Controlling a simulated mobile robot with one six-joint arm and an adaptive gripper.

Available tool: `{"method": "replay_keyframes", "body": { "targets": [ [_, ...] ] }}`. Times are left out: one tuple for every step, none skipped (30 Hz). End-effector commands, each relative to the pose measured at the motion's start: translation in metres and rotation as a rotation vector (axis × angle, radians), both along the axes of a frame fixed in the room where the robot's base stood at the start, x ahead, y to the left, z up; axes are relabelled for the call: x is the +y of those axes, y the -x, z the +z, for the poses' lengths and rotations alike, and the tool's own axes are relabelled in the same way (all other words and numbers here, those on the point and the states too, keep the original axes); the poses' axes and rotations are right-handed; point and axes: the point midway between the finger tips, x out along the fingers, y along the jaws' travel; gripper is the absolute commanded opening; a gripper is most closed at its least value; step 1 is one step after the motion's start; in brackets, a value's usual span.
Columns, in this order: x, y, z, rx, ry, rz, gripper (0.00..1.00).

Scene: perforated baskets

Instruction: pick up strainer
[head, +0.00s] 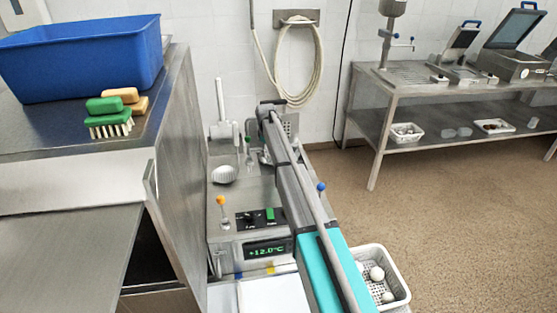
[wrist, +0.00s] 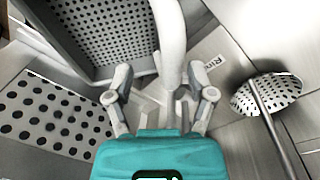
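The strainer (wrist: 266,94) looks like a round, shallow perforated metal bowl with a long thin handle, at the right of the wrist view. The handle runs down toward the lower right. My gripper (wrist: 153,82) is to its left, apart from it. Its two fingers are spread and I see nothing held between them. A white curved post (wrist: 170,35) stands beyond and partly between the fingers; I cannot tell whether they touch. In the head view my arm covers most of the gripper, and I cannot make out the strainer surely there.
Perforated metal panels or baskets (wrist: 45,115) lie left of the gripper. The steel unit with a temperature display (head: 265,250) carries a white ribbed dome (head: 224,174) and levers. A white basket (head: 402,278) with round items stands right of my arm. The floor farther right is clear.

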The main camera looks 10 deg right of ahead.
Motion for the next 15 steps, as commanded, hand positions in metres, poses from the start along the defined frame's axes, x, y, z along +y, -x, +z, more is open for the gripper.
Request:
{"method": "replay_keyframes", "body": {
  "targets": [
    [-0.0002, -0.0001, 0.0000, 0.000, 0.000, 0.000, 0.70],
    [-0.0002, -0.0001, 0.0000, 0.000, 0.000, 0.000, 0.70],
    [-0.0002, -0.0001, 0.0000, 0.000, 0.000, 0.000, 0.70],
    [-0.0002, -0.0001, 0.0000, 0.000, 0.000, 0.000, 0.70],
    [-0.0002, -0.0001, 0.0000, 0.000, 0.000, 0.000, 0.67],
    [-0.0003, 0.0000, 0.0000, 0.000, 0.000, 0.000, 0.59],
    [-0.0004, -0.0001, 0.0000, 0.000, 0.000, 0.000, 0.54],
    [-0.0003, -0.0001, 0.0000, 0.000, 0.000, 0.000, 0.48],
    [-0.0004, -0.0001, 0.0000, 0.000, 0.000, 0.000, 0.41],
    [-0.0003, -0.0001, -0.0001, 0.000, 0.000, 0.000, 0.35],
    [-0.0004, -0.0001, -0.0001, 0.000, 0.000, 0.000, 0.29],
    [-0.0004, -0.0001, -0.0001, 0.000, 0.000, 0.000, 0.22],
    [-0.0005, -0.0002, -0.0001, 0.000, 0.000, -0.001, 0.17],
    [-0.0005, -0.0002, -0.0001, 0.000, 0.000, -0.001, 0.11],
    [-0.0005, -0.0002, -0.0001, 0.000, 0.000, -0.001, 0.04]
  ]
}}
